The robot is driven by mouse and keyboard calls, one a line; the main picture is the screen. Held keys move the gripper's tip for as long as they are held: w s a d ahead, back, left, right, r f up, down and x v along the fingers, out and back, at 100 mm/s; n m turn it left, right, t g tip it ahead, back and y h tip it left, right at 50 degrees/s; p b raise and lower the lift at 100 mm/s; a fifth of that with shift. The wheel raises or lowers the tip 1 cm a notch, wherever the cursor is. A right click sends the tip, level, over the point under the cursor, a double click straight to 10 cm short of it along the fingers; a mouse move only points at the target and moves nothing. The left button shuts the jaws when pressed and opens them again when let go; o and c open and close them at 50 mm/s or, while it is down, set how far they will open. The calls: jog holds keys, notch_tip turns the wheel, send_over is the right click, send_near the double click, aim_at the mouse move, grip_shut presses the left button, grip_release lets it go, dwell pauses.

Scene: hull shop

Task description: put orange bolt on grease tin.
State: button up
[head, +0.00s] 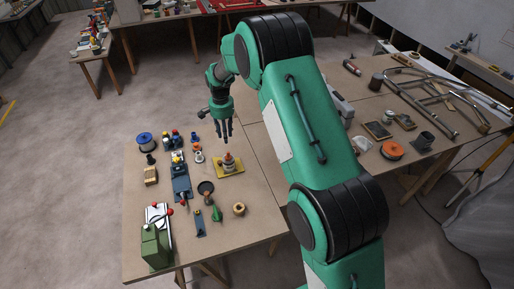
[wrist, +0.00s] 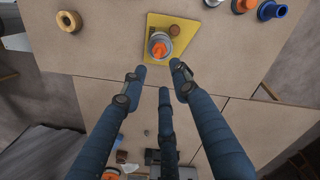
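A small orange piece, which looks like the orange bolt (wrist: 159,51), sits on top of a round grey-and-white tin, likely the grease tin (wrist: 152,37). The tin stands on a yellow tray (wrist: 185,50), and in the head view the stack (head: 229,162) is on the same yellow tray (head: 236,170). A small brown round piece (wrist: 175,29) is beside the tin on the tray. My gripper (head: 223,137) points down just behind the tray, above the table. Its three blue fingers are spread and empty, and in the wrist view the fingertips (wrist: 161,78) are apart from the tin.
Several items crowd the table left of the tray: a blue spool (head: 145,141), a blue tool (head: 181,184), a green machine (head: 156,243). A wooden ring (head: 239,209) lies in front. A second table at right holds an orange spool (head: 392,149) and a metal frame (head: 430,95).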

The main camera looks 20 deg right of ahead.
jog(key=s+d+r+n+t, duration=0.1)
jog(key=s+d+r+n, duration=0.1)
jog(key=s+r, duration=1)
jog(key=s+d+r+n+t, duration=0.1)
jog(key=s+d+r+t, duration=0.1)
jog(key=s+r, duration=1.05)
jog(key=s+d+r+n+t, duration=0.1)
jog(key=s+r, duration=0.3)
jog(key=s, duration=0.9)
jog(key=s+d+r+n+t, duration=0.1)
jog(key=s+r+n, duration=0.2)
jog(key=s, duration=1)
jog(key=shift+s+r+n+t, duration=0.3)
jog(key=shift+s+r, duration=0.05)
notch_tip(320, 180, down, 5)
jog(key=b, duration=0.4)
jog(key=shift+r+b, duration=0.15)
jog(key=shift+b, duration=0.2)
